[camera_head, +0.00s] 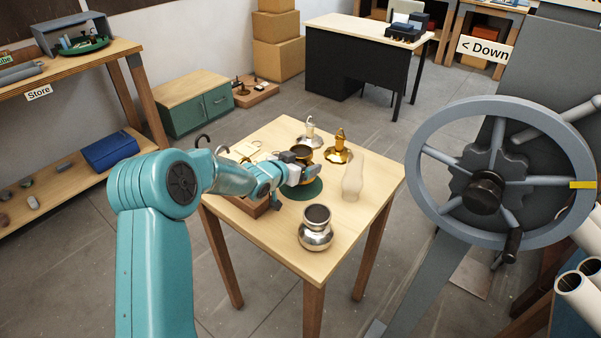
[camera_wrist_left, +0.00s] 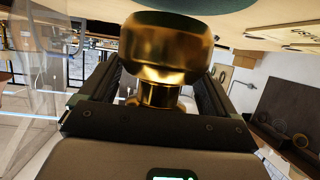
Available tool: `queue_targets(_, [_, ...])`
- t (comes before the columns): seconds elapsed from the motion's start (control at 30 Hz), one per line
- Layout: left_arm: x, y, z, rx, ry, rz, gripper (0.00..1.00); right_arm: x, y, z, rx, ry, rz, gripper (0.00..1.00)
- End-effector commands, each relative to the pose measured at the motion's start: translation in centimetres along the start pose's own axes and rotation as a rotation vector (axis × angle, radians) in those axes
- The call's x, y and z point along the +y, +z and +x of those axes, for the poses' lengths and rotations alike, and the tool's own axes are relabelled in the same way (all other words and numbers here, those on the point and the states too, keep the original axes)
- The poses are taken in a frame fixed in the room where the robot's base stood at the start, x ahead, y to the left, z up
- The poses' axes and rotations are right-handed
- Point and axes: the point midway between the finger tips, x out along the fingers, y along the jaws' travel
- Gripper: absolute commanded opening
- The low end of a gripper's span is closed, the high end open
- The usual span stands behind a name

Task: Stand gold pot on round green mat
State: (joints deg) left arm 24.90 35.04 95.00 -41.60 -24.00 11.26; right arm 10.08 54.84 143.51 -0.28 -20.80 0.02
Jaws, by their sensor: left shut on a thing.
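The gold pot (camera_head: 303,152) is at my left gripper (camera_head: 298,167), above the far part of the table in the head view. My left gripper is shut on it; in the left wrist view the gold pot (camera_wrist_left: 165,48) shows between the two fingers. The round green mat (camera_head: 310,190) lies on the table, partly hidden behind my gripper, and its edge also shows at the top of the left wrist view (camera_wrist_left: 205,6). The pot overlaps the mat's edge in the wrist view; I cannot tell whether they touch. My right gripper is not in view.
A silver pot (camera_head: 316,232) stands near the table's front corner. A clear glass chimney (camera_head: 352,182) stands right of the mat. A gold burner (camera_head: 339,150) and a silver one (camera_head: 310,134) stand behind. A wooden tray (camera_head: 256,207) lies at left. A large handwheel (camera_head: 425,180) rises at right.

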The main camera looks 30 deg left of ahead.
Motion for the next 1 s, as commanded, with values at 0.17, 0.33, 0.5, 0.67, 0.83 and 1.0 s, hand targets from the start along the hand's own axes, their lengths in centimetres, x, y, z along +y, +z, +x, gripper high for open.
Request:
queue_targets(0.17, [0.0,2.1,1.0,0.000,0.000,0.001,0.48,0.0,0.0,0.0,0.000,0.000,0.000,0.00])
queue_targets(0.33, [0.0,2.2,1.1,0.003,-0.001,0.001,0.48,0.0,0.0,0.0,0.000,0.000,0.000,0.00])
queue_targets(0.5, [0.0,2.5,1.2,0.002,0.000,0.001,0.48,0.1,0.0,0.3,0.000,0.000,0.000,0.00])
queue_targets(0.67, [0.0,2.5,1.1,-0.001,0.000,0.001,1.00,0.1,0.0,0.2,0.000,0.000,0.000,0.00])
queue_targets(0.83, [0.0,2.2,1.1,-0.001,0.000,0.001,1.00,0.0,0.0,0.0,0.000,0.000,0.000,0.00])
queue_targets(1.0, [-0.1,2.3,-1.0,0.001,-0.001,0.000,1.00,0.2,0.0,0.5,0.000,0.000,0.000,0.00])
